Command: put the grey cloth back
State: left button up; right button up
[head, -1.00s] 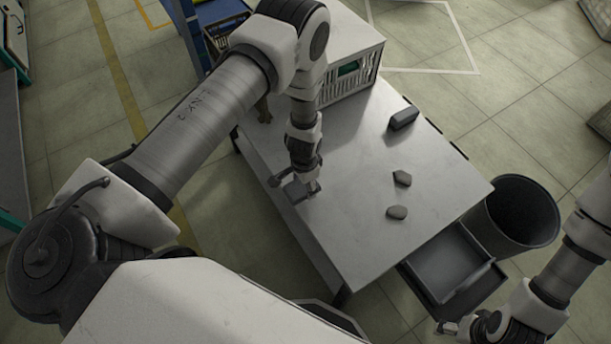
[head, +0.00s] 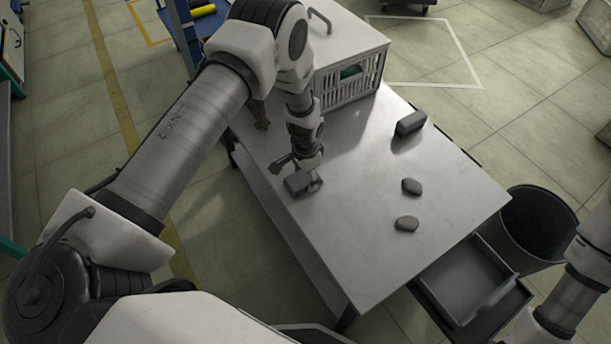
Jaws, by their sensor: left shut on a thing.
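My left gripper (head: 306,183) is low over the left part of the metal table (head: 350,225). It is shut on a small grey piece, which appears to be the grey cloth (head: 297,184). The fingers partly hide the cloth, and I cannot tell whether it touches the tabletop. My right arm shows at the lower right edge, but its gripper is out of view.
A dark grey block (head: 410,123) and two small grey pieces (head: 411,186) (head: 407,224) lie on the table. A slatted white box (head: 350,82) stands at the back. An open drawer (head: 462,285) and black bin (head: 540,228) are at the right. The table's middle is clear.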

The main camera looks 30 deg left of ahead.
aim_at(306, 177)
pick_arm(q)
jog(key=o, duration=1.2)
jog(key=shift+f, duration=0.1)
jog(key=shift+w+r, duration=0.1)
jog(key=shift+r, duration=0.35)
notch_tip(306, 177, up, 12)
jog(key=f, duration=0.1)
jog(key=shift+n, duration=0.8)
jog(key=s+f, duration=0.2)
jog(key=s, duration=0.1)
jog(key=s+f, duration=0.4)
jog(key=s, duration=0.1)
jog(key=shift+s+d+f+p, duration=0.25)
jog(key=shift+s+p, duration=0.05)
jog(key=s+f+n, duration=0.2)
jog(key=s, duration=0.8)
jog(key=s+f+n, duration=0.2)
jog(key=s, duration=0.8)
jog(key=shift+s+n, duration=0.25)
jog(key=shift+n, duration=0.15)
